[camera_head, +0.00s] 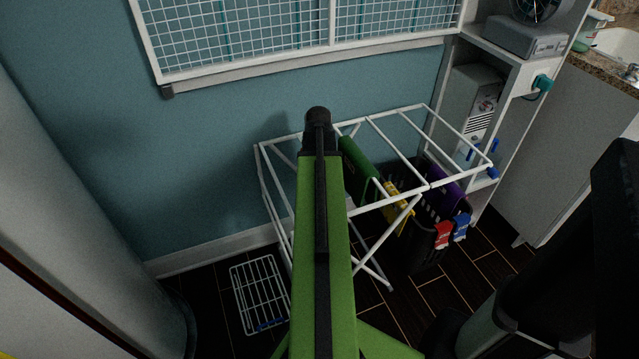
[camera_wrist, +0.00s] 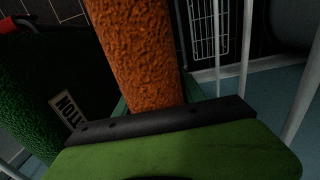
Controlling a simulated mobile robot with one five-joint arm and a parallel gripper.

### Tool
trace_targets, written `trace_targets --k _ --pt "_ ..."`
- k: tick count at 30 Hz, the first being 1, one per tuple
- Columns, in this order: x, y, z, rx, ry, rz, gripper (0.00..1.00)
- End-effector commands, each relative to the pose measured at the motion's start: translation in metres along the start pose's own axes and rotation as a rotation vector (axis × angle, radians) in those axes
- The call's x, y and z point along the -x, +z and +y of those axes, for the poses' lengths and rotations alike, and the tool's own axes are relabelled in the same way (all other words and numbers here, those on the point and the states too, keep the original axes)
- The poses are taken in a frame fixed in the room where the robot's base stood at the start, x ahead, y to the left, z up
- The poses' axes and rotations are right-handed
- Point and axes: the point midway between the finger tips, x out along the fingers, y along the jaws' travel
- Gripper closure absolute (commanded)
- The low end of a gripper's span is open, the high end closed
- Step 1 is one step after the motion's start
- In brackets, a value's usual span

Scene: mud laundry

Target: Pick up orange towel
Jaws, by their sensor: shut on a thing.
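The orange towel (camera_wrist: 140,50) hangs close in front of the wrist camera, with its near end at the dark jaw edge of my gripper (camera_wrist: 158,122). My gripper is shut on it. In the head view my green arm covers the spot, and I cannot make out the orange towel there. The white drying rack (camera_head: 385,205) stands beneath and around my arm's end. Its white bars also show in the wrist view (camera_wrist: 246,50).
A green towel (camera_head: 359,172) hangs on the rack right of my arm; it also shows in the wrist view (camera_wrist: 28,100). A dark basket (camera_head: 425,255) with coloured cloths stands right. A wire rack (camera_head: 260,293) is on the floor left. The blue wall (camera_head: 230,150) is close behind.

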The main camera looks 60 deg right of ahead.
Motion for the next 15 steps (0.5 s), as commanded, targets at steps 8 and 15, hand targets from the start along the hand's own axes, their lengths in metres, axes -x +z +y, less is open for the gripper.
trace_targets --k 8,15 --pt "0.006 0.000 0.000 0.000 0.000 0.000 1.00" --pt "0.032 0.000 0.000 -0.001 0.000 0.000 1.00"
